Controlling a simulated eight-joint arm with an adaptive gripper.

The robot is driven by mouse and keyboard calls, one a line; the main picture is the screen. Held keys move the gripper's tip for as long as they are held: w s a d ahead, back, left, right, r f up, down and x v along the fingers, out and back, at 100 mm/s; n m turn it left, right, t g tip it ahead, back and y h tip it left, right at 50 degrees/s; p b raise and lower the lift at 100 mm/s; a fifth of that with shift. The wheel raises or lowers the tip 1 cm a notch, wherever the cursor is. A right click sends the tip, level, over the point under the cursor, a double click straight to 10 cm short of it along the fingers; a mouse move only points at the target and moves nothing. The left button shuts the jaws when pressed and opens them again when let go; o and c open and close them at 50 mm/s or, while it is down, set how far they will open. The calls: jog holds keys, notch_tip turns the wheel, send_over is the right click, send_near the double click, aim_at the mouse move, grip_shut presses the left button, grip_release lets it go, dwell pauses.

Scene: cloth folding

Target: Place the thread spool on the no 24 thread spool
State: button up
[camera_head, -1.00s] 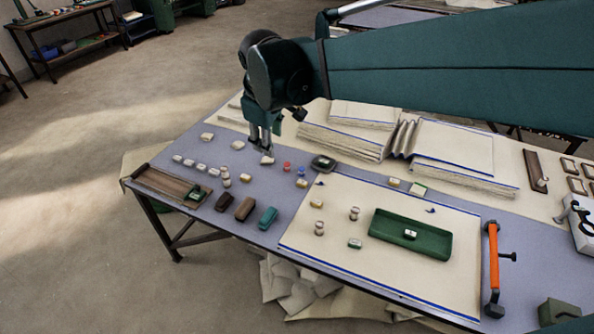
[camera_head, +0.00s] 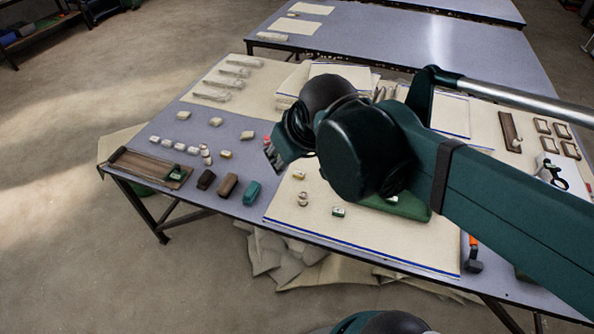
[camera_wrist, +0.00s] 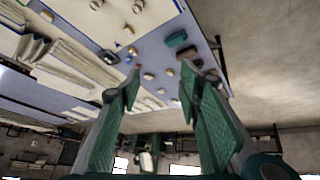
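Small pale spool-like pieces stand in stacks: one stack (camera_head: 303,198) on the cream cloth, another (camera_head: 206,156) on the grey table to its left. A row of single pale pieces (camera_head: 180,146) runs left of the second stack. Labels are too small to read, so I cannot tell which is the no 24 thread spool. My gripper (camera_head: 272,156) is raised above the table, its fingers partly hidden by my wrist. In the wrist view my gripper (camera_wrist: 161,70) has its fingers apart, with nothing seen between them. Stacked pale pieces (camera_wrist: 137,6) show at that view's top.
A brown wooden tray (camera_head: 125,158) lies at the left edge. Dark, brown and teal blocks (camera_head: 251,191) lie right of it. My arm hides much of the green tray (camera_head: 410,209). Folded cloths lie behind. An orange-handled tool (camera_head: 473,255) is at the right.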

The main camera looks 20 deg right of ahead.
jog(key=shift+m+t, duration=0.4)
jog(key=shift+m, duration=0.5)
jog(key=shift+s+d+f, duration=0.1)
jog(key=shift+s+f, duration=0.25)
jog(key=shift+s, duration=0.3)
jog(key=shift+s+d+f, duration=0.1)
jog(key=shift+s+f, duration=0.3)
jog(key=shift+s, duration=0.3)
jog(key=shift+s+d+f, duration=0.1)
jog(key=shift+s+f, duration=0.25)
jog(key=shift+s, duration=0.3)
